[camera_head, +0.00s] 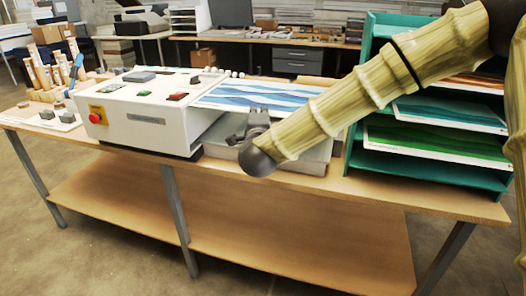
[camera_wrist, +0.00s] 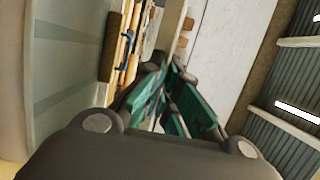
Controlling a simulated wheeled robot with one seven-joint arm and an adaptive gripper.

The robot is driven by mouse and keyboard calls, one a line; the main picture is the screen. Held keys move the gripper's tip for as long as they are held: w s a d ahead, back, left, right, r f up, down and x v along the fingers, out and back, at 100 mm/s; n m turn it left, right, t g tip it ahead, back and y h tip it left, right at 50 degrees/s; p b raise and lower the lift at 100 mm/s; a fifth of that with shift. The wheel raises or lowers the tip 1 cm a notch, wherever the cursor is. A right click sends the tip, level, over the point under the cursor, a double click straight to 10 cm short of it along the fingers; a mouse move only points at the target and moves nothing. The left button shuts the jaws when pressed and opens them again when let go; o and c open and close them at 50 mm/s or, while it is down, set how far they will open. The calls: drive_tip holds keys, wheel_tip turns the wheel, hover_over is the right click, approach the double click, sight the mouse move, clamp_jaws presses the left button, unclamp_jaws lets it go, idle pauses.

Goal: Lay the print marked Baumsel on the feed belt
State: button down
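A print with blue wave bands (camera_head: 262,94) lies flat at the right side of the white laminator (camera_head: 150,112), over where the feed belt would be. Its name is not legible, so I cannot tell whether it is Baumsel. My gripper (camera_head: 257,112) is just in front of the print's near edge, above a pale grey flat part (camera_head: 225,130). In the wrist view, my gripper's teal-padded fingers (camera_wrist: 166,75) converge with tips close together. Whether a small gap remains is unclear. No print shows clearly between them. A pale banded surface (camera_wrist: 65,70) fills the left there.
A teal shelf rack (camera_head: 358,120) at right holds a green print (camera_head: 435,143), a blue-teal print (camera_head: 450,112) and an orange-red one (camera_head: 475,83). My arm crosses in front of the rack. Wooden racks and small grey blocks stand at the table's left end.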

wheel_tip(320, 180, down, 15)
drive_tip(key=shift+p, duration=0.7)
drive_tip(key=shift+f, duration=0.1)
drive_tip(key=c, duration=1.8)
unclamp_jaws()
drive_tip(key=shift+o, duration=0.8)
drive_tip(key=s+b, duration=0.2)
drive_tip(key=s, duration=1)
